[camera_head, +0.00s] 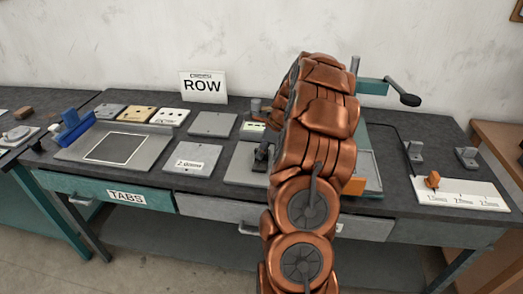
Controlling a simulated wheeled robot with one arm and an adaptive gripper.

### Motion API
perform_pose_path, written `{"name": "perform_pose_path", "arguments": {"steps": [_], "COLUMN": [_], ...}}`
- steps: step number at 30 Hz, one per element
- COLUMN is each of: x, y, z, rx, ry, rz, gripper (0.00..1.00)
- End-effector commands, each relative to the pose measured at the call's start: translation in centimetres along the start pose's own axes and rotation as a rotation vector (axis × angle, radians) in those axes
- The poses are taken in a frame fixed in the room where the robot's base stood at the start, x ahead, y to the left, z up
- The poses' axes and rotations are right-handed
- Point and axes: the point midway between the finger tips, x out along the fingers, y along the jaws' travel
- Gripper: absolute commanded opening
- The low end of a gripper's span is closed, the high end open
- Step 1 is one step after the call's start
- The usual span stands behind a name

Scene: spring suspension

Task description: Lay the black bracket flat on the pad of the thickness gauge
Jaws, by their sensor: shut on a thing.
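My copper arm rises in front of the bench and bends over at the top, hiding much of the middle. Beside its left edge, a dark shape (262,157) shows low over a light grey plate (240,172); it looks like the end of my gripper with the black bracket, but the two cannot be told apart. My gripper is shut on what it holds. Whether the bracket touches anything is hidden. Behind it stands a small unit with a pale green face (254,126), possibly part of the thickness gauge. The gauge's pad cannot be made out.
A teal device with a black-knobbed lever (403,98) rises behind my arm. Right are two grey brackets (415,153) and a white marked board (460,194).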

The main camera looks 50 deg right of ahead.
Motion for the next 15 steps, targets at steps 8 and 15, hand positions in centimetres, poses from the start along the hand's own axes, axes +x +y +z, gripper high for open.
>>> {"name": "perform_pose_path", "arguments": {"steps": [8,15], "x": [0.19,0.18], "y": [-0.02,-0.03], "z": [-0.1,-0.1], "rx": [0.0,0.0], "ry": [0.0,0.0], "rz": [-0.001,-0.001], "gripper": [0.3,0.43]}}
